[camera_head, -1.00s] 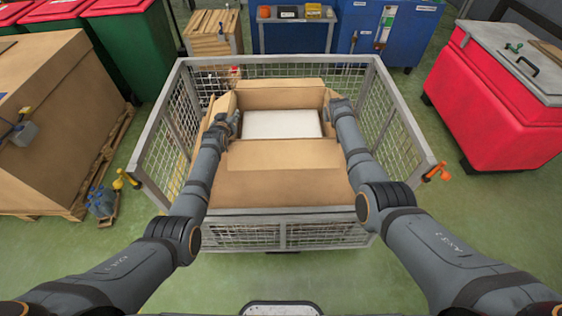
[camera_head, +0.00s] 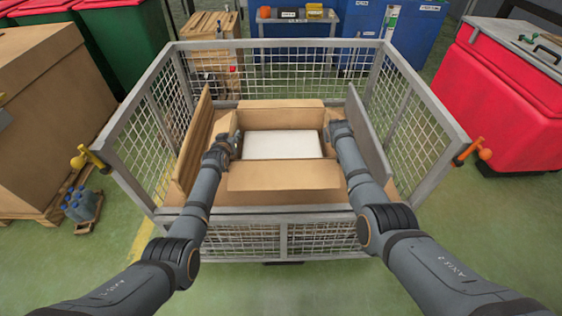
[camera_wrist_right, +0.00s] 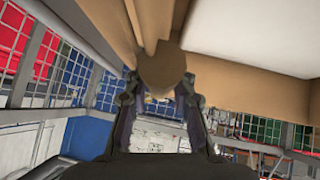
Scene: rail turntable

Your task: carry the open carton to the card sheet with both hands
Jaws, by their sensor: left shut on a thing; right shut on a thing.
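The open carton (camera_head: 283,176) is brown, its flaps are folded out and a flat white thing (camera_head: 282,145) lies inside. It is inside the mesh cage, level as far as I can tell. My left gripper (camera_head: 235,142) is shut on its left side and my right gripper (camera_head: 337,133) on its right side. In the right wrist view, my right gripper (camera_wrist_right: 158,95) is shut on a brown carton edge (camera_wrist_right: 160,68). A brown surface, likely the card sheet (camera_head: 265,197), shows below the carton's front. Whether they touch is hidden.
The grey mesh cage (camera_head: 272,211) surrounds the carton. A brown panel (camera_head: 194,145) stands at its left side and a grey panel (camera_head: 369,137) at its right. A red bin (camera_head: 505,95) stands right, a large brown box (camera_head: 60,105) left. Green floor is clear in front.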

